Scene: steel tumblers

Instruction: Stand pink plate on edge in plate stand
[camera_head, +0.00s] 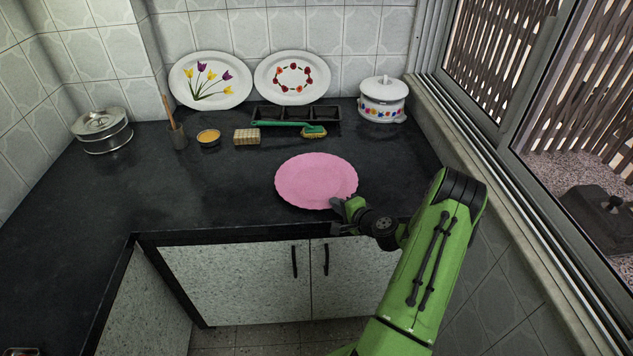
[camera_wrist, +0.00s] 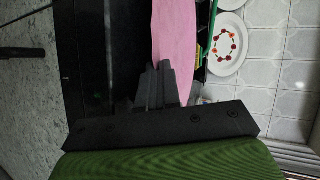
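The pink plate (camera_head: 314,180) is a round plate with a wavy rim, roughly flat over the front right part of the dark counter. I cannot tell whether it touches the counter. My gripper (camera_head: 338,204) is at its near right rim. In the wrist view the pink plate (camera_wrist: 175,38) shows as a narrow strip running down between the fingers of my gripper (camera_wrist: 162,85), which look closed on its rim. A dark rack with dividers (camera_head: 322,112), which looks like the plate stand, is empty at the back of the counter.
A green brush (camera_head: 285,123) lies along the rack's front. A white lidded pot (camera_head: 383,100) is right. Two patterned plates (camera_head: 292,60) lean on the wall.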

